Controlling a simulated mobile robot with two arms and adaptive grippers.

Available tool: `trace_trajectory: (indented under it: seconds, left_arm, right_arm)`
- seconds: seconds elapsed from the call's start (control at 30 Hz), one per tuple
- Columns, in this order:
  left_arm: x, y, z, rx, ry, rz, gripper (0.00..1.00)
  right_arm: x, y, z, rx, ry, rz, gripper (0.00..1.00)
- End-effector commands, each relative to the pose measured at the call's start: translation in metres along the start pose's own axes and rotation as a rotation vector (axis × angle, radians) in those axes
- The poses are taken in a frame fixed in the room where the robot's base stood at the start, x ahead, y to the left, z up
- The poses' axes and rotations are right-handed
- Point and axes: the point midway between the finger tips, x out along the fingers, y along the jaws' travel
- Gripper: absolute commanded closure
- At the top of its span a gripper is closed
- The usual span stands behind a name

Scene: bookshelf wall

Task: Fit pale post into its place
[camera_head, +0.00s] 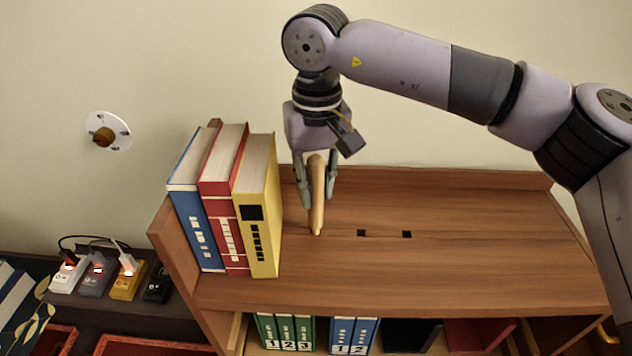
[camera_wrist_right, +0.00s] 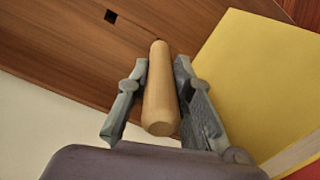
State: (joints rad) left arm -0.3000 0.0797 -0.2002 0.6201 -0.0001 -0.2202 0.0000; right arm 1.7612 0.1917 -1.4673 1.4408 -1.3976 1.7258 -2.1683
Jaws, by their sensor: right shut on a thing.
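The pale post (camera_head: 317,200) is a tapered wooden peg, upright with a slight tilt. My right gripper (camera_head: 316,184) is shut on its upper part. The post's lower tip is at or just above the shelf top; I cannot tell if it is in a hole. In the right wrist view the post (camera_wrist_right: 160,95) lies between the fingers of my right gripper (camera_wrist_right: 161,78). Two square holes show bare to the right of the post, a near one (camera_head: 361,233) and a farther one (camera_head: 407,234). My left gripper is out of view.
A yellow book (camera_head: 259,215) stands close left of the post, beside red (camera_head: 224,200) and blue (camera_head: 193,205) books. The brown shelf top (camera_head: 480,265) is clear to the right. A round dial (camera_head: 108,132) is on the wall. Small switch boxes (camera_head: 97,275) sit lower left.

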Motion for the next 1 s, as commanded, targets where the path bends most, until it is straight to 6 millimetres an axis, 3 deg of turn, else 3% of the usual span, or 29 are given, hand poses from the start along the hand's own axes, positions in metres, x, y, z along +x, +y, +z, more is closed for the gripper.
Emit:
trace_trajectory:
  seconds: [1.0]
  left_arm:
    - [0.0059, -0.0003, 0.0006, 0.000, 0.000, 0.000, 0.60]
  right_arm:
    - [0.0080, 0.0001, -0.0001, 0.000, 0.000, 0.000, 1.00]
